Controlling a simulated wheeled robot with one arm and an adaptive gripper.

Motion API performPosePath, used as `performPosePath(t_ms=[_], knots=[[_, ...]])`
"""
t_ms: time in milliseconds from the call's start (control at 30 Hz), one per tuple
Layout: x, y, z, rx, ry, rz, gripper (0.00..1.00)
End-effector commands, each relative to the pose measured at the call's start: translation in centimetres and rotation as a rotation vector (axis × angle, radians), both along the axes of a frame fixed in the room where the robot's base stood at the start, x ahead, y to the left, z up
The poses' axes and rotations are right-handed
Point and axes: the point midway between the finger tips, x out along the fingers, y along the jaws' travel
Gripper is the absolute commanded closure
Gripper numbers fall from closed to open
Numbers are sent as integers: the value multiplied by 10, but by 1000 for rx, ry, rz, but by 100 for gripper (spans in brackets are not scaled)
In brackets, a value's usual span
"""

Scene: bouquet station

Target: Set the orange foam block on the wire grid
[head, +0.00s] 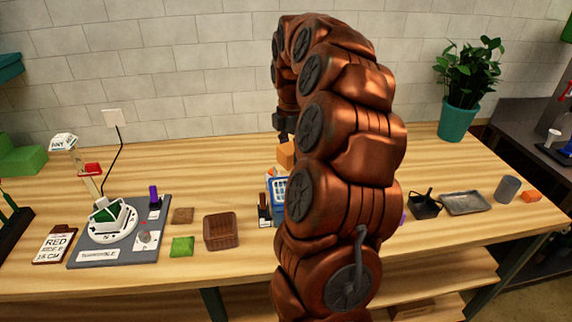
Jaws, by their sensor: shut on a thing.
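My gripper (285,136) points down at the middle of the table, partly hidden behind my own copper-coloured arm. It is shut on an orange foam block (286,155), which shows just below it. The block appears held above a blue item with a white grid pattern (278,187), partly covered by my arm. I cannot tell whether this is the wire grid, or whether the block touches anything below. A second, smaller orange block (531,196) lies at the table's right end.
At right are a black pan (425,206), a metal tray (466,203), a grey cylinder (507,189) and a potted plant (458,122).

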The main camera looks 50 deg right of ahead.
Motion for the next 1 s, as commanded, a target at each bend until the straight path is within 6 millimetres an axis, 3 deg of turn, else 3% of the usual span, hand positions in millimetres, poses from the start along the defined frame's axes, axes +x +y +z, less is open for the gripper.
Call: performPosePath(t_ms=[33,233,1000], knots=[[-2,1,-13,4,5,1,57],[-2,5,-39,7,0,4,57],[-1,6,-75,7,-3,6,57]])
